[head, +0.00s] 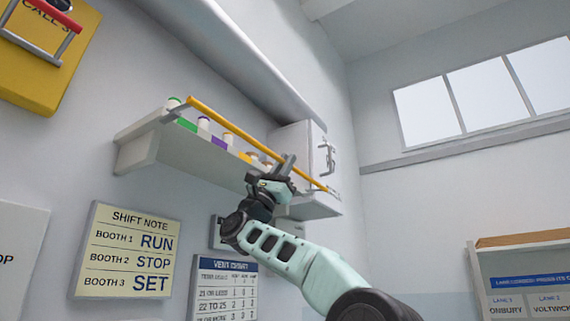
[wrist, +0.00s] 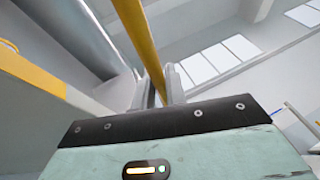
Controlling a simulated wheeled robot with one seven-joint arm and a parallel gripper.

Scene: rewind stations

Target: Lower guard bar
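The guard bar (head: 235,132) is a long yellow bar that slants down to the right in front of a wall shelf (head: 190,145). My gripper (head: 285,165) is at the bar's middle to right part, seen from below in the head view. In the wrist view the bar (wrist: 141,38) runs down from the top edge to between the two grey fingers of my gripper (wrist: 160,85). The fingers stand a little apart. Whether they press on the bar cannot be made out. The gripper hides a short stretch of the bar.
Several small containers (head: 204,123) with coloured labels stand on the shelf behind the bar. A white cabinet (head: 298,150) is at the shelf's right end. A shift note (head: 126,250) and a chart (head: 225,290) hang below. A yellow box (head: 40,75) is at upper left.

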